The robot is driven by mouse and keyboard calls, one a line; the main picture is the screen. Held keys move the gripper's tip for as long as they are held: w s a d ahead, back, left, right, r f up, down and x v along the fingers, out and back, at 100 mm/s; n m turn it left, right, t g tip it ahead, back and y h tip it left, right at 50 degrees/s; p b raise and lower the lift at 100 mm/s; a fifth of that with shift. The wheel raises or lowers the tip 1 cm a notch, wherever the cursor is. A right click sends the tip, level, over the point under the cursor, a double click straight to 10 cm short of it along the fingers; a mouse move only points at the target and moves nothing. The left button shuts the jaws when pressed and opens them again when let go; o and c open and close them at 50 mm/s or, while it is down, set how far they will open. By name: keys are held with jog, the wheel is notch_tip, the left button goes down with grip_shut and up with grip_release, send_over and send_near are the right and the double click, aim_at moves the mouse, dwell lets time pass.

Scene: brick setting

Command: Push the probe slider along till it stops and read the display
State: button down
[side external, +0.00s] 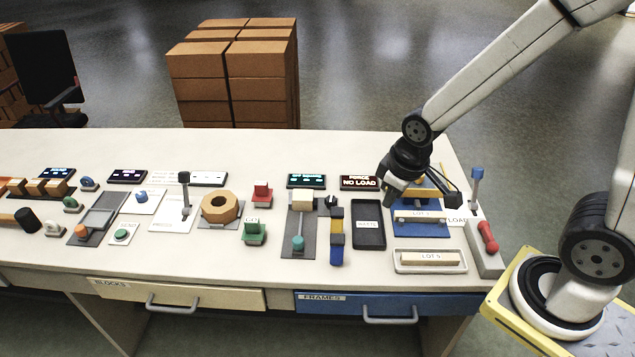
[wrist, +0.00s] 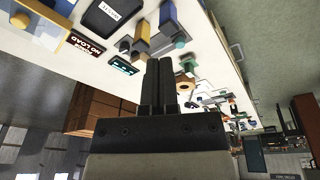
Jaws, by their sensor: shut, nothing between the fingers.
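A slider with a teal knob (side external: 298,243) stands on a dark grey plate (side external: 299,222), with a pale block (side external: 302,200) at its far end. Its label is too small to read, so I cannot confirm it is the probe slider. Behind it is a display with teal text (side external: 306,181), unreadable here; it also shows in the wrist view (wrist: 122,66). The teal knob shows there too (wrist: 180,42). My gripper (side external: 389,194) is shut and empty, above the table near the blue fixture, to the right of the slider and apart from it.
A dark tray (side external: 369,223) and a blue-and-yellow block piece (side external: 336,240) lie between my gripper and the slider. A display reading NO LOAD (side external: 360,183) stands behind. The table's front strip is fairly clear.

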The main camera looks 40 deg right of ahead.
aim_at(298, 244)
jog(key=w+a+f+n+g+h, duration=0.1)
jog(key=w+a+f+n+h, duration=0.1)
jog(key=w+a+f+n, duration=1.1)
jog(key=w+a+n, duration=0.1)
jog(key=a+n, duration=0.1)
jog(key=n, duration=0.6)
jog(key=shift+w+a+f, duration=0.15)
jog(key=shift+w+a, duration=0.15)
jog(key=shift+a, duration=0.1)
jog(key=shift+f, duration=0.1)
jog(key=x, duration=0.9)
jog(key=shift+d+f, duration=0.3)
jog(key=shift+w+d, duration=0.55)
jog(key=shift+d, duration=0.3)
jog(key=shift+w+d, duration=0.5)
jog(key=shift+d, duration=0.35)
